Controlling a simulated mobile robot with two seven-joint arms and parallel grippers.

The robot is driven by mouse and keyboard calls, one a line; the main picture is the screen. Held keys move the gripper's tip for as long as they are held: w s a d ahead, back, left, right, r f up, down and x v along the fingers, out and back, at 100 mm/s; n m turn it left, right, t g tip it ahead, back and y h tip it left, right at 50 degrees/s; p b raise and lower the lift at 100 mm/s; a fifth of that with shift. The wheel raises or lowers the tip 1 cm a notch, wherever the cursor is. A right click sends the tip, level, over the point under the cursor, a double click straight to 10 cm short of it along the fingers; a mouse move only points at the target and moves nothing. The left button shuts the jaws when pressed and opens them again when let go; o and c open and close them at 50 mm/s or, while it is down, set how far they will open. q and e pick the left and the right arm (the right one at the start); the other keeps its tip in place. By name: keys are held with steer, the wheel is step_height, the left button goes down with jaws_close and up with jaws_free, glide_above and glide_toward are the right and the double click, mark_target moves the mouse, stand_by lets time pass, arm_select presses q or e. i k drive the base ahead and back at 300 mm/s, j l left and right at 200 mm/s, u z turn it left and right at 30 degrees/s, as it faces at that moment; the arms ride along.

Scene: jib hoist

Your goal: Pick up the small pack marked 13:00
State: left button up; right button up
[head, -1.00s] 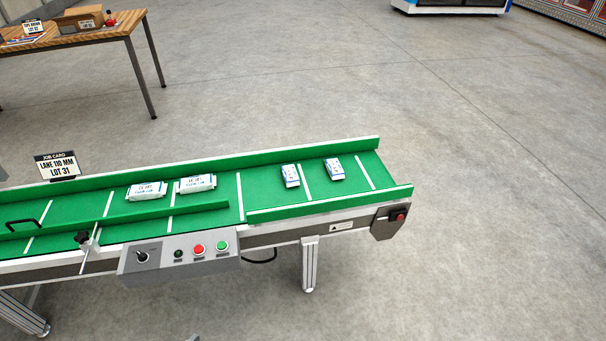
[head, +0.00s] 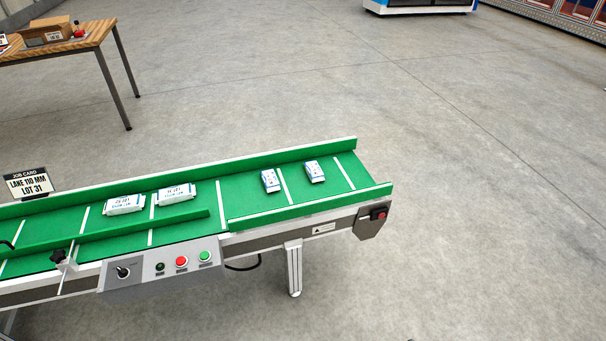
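Neither of my grippers is in view.
A guide rail (head: 130,230) runs along the belt's left part. A control box (head: 163,267) with red and green buttons hangs on the near side. A job card (head: 27,184) stands behind the belt. A wooden table (head: 90,40) stands at the back left. The floor at right is clear.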

mark_target(270, 181)
steer(key=i+z, duration=0.3)
steer(key=i, duration=0.45)
steer(key=i+j+z, duration=0.25)
steer(key=i, duration=0.5)
steer(key=l, duration=0.1)
